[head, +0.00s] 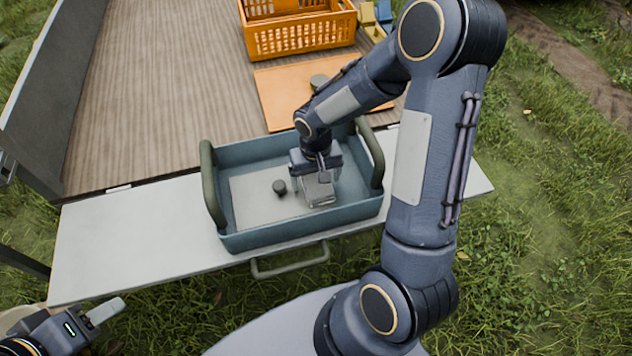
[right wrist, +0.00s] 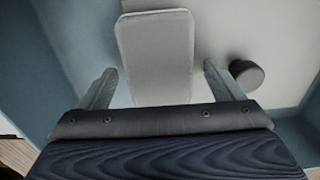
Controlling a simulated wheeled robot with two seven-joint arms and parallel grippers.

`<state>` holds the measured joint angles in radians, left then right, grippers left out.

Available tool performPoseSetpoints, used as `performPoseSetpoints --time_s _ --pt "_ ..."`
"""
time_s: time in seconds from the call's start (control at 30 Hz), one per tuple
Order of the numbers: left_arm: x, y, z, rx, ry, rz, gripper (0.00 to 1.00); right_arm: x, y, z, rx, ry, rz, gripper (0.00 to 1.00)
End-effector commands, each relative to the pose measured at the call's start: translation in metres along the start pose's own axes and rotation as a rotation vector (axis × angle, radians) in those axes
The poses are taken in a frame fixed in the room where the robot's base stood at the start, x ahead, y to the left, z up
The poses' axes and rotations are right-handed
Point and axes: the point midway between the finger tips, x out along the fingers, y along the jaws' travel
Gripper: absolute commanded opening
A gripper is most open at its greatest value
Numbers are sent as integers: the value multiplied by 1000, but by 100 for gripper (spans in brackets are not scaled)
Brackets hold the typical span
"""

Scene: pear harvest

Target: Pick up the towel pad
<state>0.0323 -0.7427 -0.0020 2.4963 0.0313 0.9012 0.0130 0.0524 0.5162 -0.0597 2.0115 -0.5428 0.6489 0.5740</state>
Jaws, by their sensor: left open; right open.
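The towel pad, a light grey block with rounded corners, lies in the blue-grey tray (head: 300,233). In the right wrist view the pad (right wrist: 155,50) is between and ahead of my right gripper's two open fingers (right wrist: 158,88), with a gap on each side. In the head view my right gripper (head: 317,186) reaches down into the tray, right of its middle, and partly hides the pad (head: 320,198). My left gripper (head: 100,314) is at the lower left, empty and away from the tray.
A small dark round knob (head: 279,187) stands on the pale sheet (head: 252,205) in the tray; it also shows beside the right finger in the right wrist view (right wrist: 246,73). The tray has green side handles. An orange crate (head: 300,38) and orange board (head: 275,88) lie behind.

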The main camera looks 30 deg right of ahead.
Motion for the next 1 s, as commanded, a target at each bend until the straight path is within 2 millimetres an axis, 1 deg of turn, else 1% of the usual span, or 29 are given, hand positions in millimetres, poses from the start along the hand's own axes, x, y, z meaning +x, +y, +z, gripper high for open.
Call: performPoseSetpoints --time_s 0.07,0.27,0.63,0.87,1.0 --pt "1 0 0 0 0 0 45 4 0 0 0 -1 0 87" --pt "0 0 0 0 0 0 45 3 0 0 0 0 0 87" --pt "0 0 0 0 0 0 45 3 0 0 0 0 0 39" --pt "0 0 0 0 0 0 45 3 0 0 0 1 0 39" --pt "-1 0 0 0 0 0 45 -3 0 0 0 3 0 39"
